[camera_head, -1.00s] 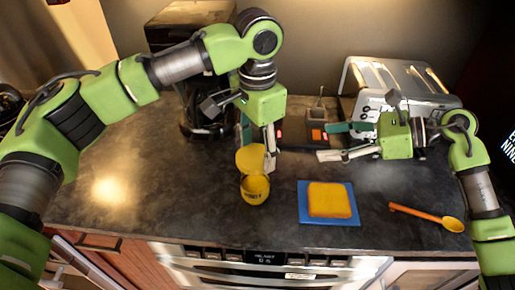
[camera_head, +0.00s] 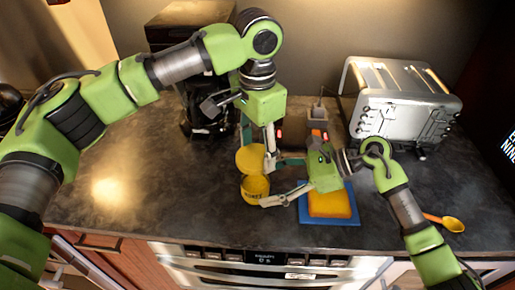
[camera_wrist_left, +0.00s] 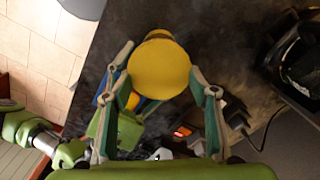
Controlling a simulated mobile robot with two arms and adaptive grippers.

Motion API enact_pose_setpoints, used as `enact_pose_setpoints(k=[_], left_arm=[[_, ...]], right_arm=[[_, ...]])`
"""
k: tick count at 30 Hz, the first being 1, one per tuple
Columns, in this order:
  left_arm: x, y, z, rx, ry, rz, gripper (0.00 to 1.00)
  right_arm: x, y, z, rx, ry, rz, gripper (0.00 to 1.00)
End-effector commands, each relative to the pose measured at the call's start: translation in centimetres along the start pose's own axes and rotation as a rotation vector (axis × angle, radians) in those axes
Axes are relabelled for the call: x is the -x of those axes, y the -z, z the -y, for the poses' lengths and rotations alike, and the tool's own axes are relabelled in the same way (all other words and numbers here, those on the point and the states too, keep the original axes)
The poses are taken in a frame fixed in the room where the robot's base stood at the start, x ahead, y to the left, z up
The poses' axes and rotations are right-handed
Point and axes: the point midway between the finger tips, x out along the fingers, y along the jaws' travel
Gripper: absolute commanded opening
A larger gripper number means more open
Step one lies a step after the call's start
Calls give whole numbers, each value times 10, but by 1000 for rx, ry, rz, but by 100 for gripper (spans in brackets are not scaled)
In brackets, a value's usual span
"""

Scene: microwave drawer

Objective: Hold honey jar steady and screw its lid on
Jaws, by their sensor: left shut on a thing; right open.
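The honey jar (camera_head: 255,191) is a small yellow pot standing upright on the dark counter, left of the blue mat. The round yellow lid (camera_head: 249,158) is in my left gripper (camera_head: 257,155), which is shut on it above the jar. The lid looks tilted in the head view and apart from the jar's rim. In the left wrist view the lid (camera_wrist_left: 160,70) sits between the two fingers and hides most of the jar. My right gripper (camera_head: 270,183) is open, its fingers reaching towards the jar from the right. I cannot tell whether they touch it.
A blue mat (camera_head: 347,219) with a yellow-orange slice (camera_head: 329,206) lies beneath my right gripper. An orange spoon (camera_head: 452,224) lies right of it. A silver toaster (camera_head: 405,105) and a dark coffee machine (camera_head: 165,30) stand behind. The counter at left is clear.

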Motion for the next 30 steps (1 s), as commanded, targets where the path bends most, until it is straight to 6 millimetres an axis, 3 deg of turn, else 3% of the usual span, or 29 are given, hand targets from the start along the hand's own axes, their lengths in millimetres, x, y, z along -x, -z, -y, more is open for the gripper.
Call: enact_pose_setpoints(k=[9,20,24,30], left_arm=[[0,0,0,0,0,0,43],[0,0,0,0,0,0,43],[0,0,0,0,0,0,43],[0,0,0,0,0,0,43]], right_arm=[[-29,0,1,0,2,-1,65],[-33,0,1,1,2,-1,65],[-32,0,1,1,2,-1,37],[-32,0,1,1,2,-1,37]])
